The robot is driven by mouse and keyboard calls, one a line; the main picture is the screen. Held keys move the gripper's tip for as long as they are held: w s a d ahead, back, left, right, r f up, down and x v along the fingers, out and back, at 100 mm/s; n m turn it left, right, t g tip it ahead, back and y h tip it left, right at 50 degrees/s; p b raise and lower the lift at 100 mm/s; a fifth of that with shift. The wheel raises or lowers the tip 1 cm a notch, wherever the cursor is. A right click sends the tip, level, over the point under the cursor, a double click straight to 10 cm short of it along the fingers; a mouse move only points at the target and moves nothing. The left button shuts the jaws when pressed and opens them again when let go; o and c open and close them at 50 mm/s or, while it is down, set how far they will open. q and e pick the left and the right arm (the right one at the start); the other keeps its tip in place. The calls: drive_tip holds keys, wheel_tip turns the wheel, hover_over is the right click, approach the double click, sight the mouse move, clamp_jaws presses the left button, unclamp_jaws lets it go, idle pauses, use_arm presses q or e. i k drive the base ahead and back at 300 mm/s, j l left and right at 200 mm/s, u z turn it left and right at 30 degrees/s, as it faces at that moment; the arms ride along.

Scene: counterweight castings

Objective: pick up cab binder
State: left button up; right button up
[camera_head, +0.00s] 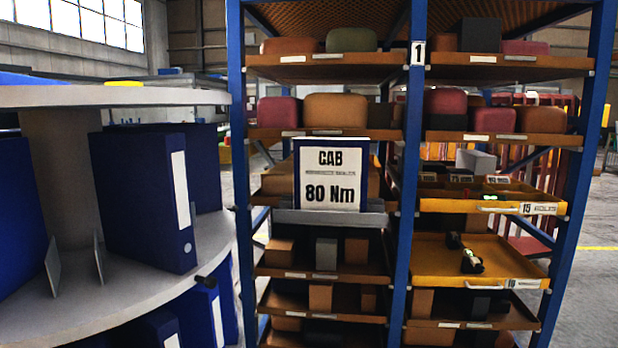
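A large blue binder (148,200) with a pale spine label stands upright on the round grey shelf (75,304) at the left. Another dark blue binder (14,215) stands at the left edge, cut off by the frame. More blue binders (203,318) stand on the tier below. No readable writing shows on the spine labels. A white placard with a blue border (331,174) reads "CAB" and "80 Nm". It stands upright at a grey tray on the rack. I cannot tell which binder is the cab binder. Neither of my grippers is in view.
A blue-post rack (397,290) with brown and red castings fills the middle and right. Two yellow drawers (480,262) stick out at its right side. Thin metal dividers (53,266) stand on the round shelf. Open floor (588,290) shows at the far right.

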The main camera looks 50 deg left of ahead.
sight(330, 174)
drive_tip(key=i+u, duration=0.25)
drive_tip(key=i, duration=0.35)
drive_tip(key=i+u, duration=0.25)
drive_tip(key=i, duration=0.35)
drive_tip(key=i+l+u, duration=0.1)
drive_tip(key=i+u, duration=0.25)
drive_tip(key=i, duration=0.2)
drive_tip(key=i+l+u, duration=0.2)
drive_tip(key=i+u, duration=0.2)
drive_tip(key=i, duration=0.1)
